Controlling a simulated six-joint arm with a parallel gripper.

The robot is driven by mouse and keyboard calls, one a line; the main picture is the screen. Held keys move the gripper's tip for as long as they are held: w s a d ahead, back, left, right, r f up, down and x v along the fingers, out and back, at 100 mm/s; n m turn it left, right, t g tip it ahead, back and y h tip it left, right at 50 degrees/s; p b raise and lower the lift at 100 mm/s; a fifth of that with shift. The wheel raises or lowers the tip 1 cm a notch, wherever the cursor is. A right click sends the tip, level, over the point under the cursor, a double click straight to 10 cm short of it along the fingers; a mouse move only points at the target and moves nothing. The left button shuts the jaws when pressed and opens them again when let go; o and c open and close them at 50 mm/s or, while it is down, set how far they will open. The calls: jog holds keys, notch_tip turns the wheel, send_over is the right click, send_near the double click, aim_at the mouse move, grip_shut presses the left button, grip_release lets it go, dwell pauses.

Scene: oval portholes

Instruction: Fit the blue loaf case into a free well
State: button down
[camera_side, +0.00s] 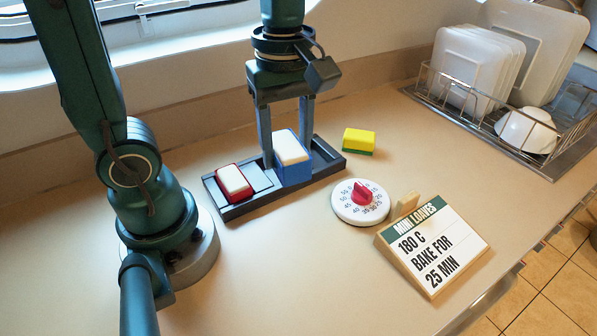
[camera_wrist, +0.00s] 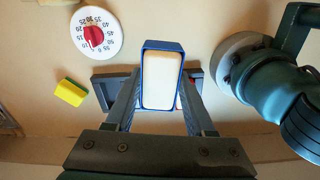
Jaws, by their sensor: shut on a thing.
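The blue loaf case (camera_side: 293,174), with a white top, is upright between the fingers of my gripper (camera_side: 287,148), which is shut on it. It is over the middle of the dark tray (camera_side: 250,205); I cannot tell whether its base is inside a well or just above it. A red case (camera_side: 234,181) with a white top sits in the tray's left well. The right end of the tray (camera_side: 326,158) looks empty. In the wrist view the blue case (camera_wrist: 161,82) lies between both fingers of my gripper (camera_wrist: 158,108) and hides the tray's middle.
A yellow and green sponge (camera_side: 359,140) and a white timer with a red knob (camera_side: 360,202) lie right of the tray. A recipe sign (camera_side: 433,246) stands at the front right. A dish rack (camera_side: 480,112) is at the far right. The front counter is clear.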

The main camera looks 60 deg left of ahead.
jog(key=w+a+f, duration=0.2)
jog(key=w+a, duration=0.6)
jog(key=w, duration=0.4)
jog(key=shift+n, duration=0.9)
jog(key=shift+w+a+f, duration=0.1)
jog(key=shift+a+f, duration=0.5)
jog(key=shift+f, duration=0.6)
jog(key=shift+a+f, duration=0.6)
jog(key=shift+f, duration=0.55)
jog(key=shift+w+a+f, duration=0.1)
jog(key=shift+a+f, duration=0.5)
jog(key=shift+f, duration=0.6)
jog(key=shift+f, duration=1)
grip_release()
